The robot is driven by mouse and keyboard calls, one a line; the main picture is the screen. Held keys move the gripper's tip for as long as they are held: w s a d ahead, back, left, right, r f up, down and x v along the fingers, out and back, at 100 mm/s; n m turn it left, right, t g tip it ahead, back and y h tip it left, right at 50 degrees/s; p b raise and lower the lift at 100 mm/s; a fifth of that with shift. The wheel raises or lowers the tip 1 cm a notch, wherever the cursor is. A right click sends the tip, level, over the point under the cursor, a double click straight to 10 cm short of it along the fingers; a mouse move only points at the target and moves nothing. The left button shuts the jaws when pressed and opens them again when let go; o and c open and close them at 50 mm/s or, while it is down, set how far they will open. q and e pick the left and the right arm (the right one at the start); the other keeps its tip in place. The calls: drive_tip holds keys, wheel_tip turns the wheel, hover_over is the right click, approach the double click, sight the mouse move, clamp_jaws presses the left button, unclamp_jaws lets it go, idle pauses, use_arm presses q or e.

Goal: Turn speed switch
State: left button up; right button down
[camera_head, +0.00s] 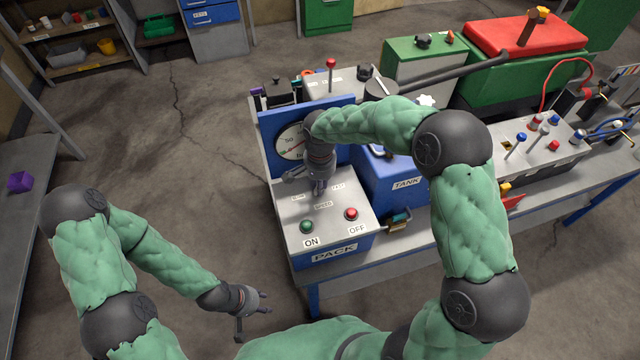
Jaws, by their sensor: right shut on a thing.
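The control box labelled PACK (300,240) stands at the front left end of the bench, with a green ON button (307,227) and a red OFF button (351,214) on its sloped top. The speed switch sits above the SPEED label and is hidden behind my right gripper (320,190). The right gripper points down onto the panel and is shut on the switch. A gauge (290,146) on the blue back plate is partly covered by my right wrist. My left gripper (252,318) hangs over the floor left of the bench, with its fingers apart and nothing between them.
A blue TANK box (392,190) stands right of the panel. A grey switch box (520,150) and a green unit with a red lid (490,35) stand farther right. My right arm crosses over the bench. The floor at left is clear.

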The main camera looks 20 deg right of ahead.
drive_tip(key=c, duration=1.1)
unclamp_jaws()
drive_tip(key=shift+c, duration=0.2)
wheel_tip(320, 180, up, 12)
